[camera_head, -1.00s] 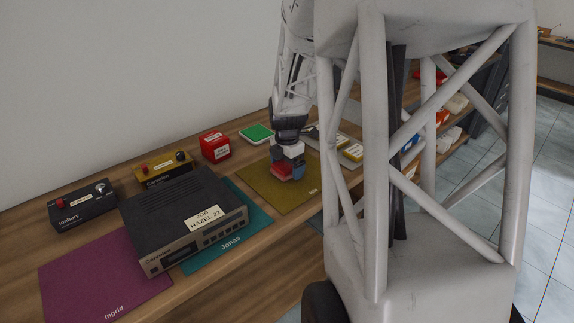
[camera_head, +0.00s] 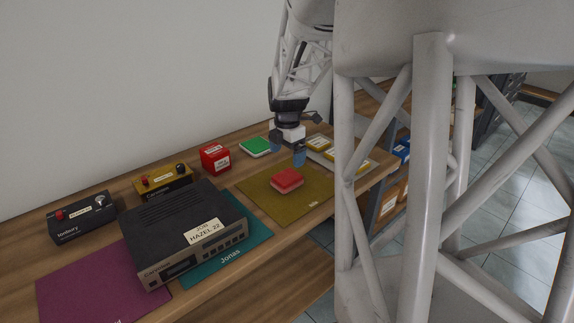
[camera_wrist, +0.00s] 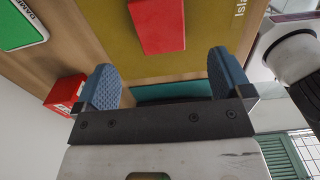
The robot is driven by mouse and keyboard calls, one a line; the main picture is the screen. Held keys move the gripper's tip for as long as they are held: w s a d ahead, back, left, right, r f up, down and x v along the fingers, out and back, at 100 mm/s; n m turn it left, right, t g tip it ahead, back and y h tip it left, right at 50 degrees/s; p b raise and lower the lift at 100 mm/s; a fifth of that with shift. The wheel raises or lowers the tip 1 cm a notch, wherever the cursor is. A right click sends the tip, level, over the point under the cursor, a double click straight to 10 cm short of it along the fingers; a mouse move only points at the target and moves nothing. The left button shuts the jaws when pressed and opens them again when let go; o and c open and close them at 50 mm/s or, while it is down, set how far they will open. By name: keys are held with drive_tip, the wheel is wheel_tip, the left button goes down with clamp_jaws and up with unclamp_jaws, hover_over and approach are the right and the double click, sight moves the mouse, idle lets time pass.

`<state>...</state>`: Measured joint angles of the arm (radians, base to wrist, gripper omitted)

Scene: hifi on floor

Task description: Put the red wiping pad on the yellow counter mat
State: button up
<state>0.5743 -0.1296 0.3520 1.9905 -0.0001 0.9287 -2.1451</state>
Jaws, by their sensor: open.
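The red wiping pad (camera_head: 287,180) lies flat on the yellow counter mat (camera_head: 258,189), inside its edges, with mat showing around it. In the wrist view the pad (camera_wrist: 157,25) shows at the top on the mat (camera_wrist: 205,40), ahead of my fingers. My gripper (camera_head: 286,156) is open and empty, raised above and behind the pad and apart from it. In the wrist view the two blue fingers of my gripper (camera_wrist: 165,80) are spread wide with nothing between them.
A red box (camera_head: 215,158), a green pad (camera_head: 255,146) and yellow-labelled items (camera_head: 320,143) are near my gripper. Two control boxes stand along the wall.

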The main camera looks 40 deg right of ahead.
drive_tip(key=shift+r, duration=1.6)
drive_tip(key=s+a+r+m, duration=0.2)
drive_tip(key=s+a+m, duration=0.1)
drive_tip(key=a, duration=0.4)
drive_tip(key=s+a+r+m+t, duration=0.1)
drive_tip(key=s+a+m, duration=0.15)
drive_tip(key=a, duration=0.35)
drive_tip(key=s+a+r+m, duration=0.2)
drive_tip(key=a+m, duration=0.1)
drive_tip(key=a, duration=0.4)
drive_tip(key=s+a+m+t, duration=0.1)
drive_tip(key=s+a+m, duration=0.8)
drive_tip(key=s+a, duration=0.3)
drive_tip(key=shift+s+a+f+m+t, duration=0.35)
drive_tip(key=shift+s+f, duration=0.1)
drive_tip(key=shift+s, duration=0.55)
